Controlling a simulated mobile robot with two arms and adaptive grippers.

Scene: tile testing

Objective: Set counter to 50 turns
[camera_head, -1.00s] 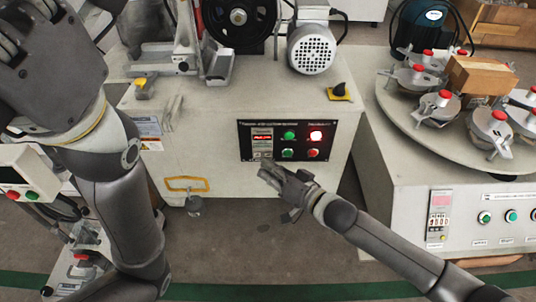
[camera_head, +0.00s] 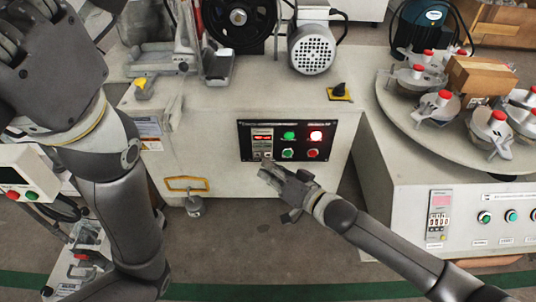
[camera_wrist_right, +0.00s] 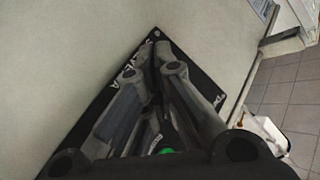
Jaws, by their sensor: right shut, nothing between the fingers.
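The black control panel (camera_head: 300,141) is on the front of the beige machine. It has a small red-lit counter display (camera_head: 262,137) at its left, with small keys under it. In the right wrist view the fingers (camera_wrist_right: 150,55) cover most of the panel (camera_wrist_right: 95,110). My left gripper (camera_head: 22,45) is large at the upper left, its fingers partly cut off.
A second machine at right has a round table (camera_head: 440,140) with several red-knobbed clamps and a cardboard box (camera_head: 482,75). Its front has another counter (camera_head: 439,222) and buttons.

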